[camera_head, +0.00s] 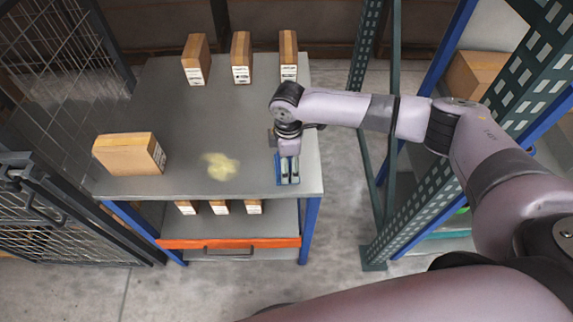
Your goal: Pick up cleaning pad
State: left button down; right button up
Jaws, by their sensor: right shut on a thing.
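The cleaning pad (279,178), a small blue item, is at the right front of the grey table top. My right gripper (288,158) reaches down over it from above and is shut on it. The gripper covers part of the pad, and I cannot tell whether the pad touches the table or is slightly above it. My left gripper is out of view.
A yellowish stain (220,166) lies left of the pad. A brown carton (129,154) stands at the table's left, with several cartons (241,58) along the back. A green upright rack (408,205) stands to the right, a wire mesh cage (50,80) to the left.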

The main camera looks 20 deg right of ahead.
jog(key=c, duration=0.5)
jog(key=shift+r, duration=0.1)
notch_tip(320, 180, up, 20)
jog(key=shift+f+b, duration=0.1)
jog(key=shift+b, duration=0.75)
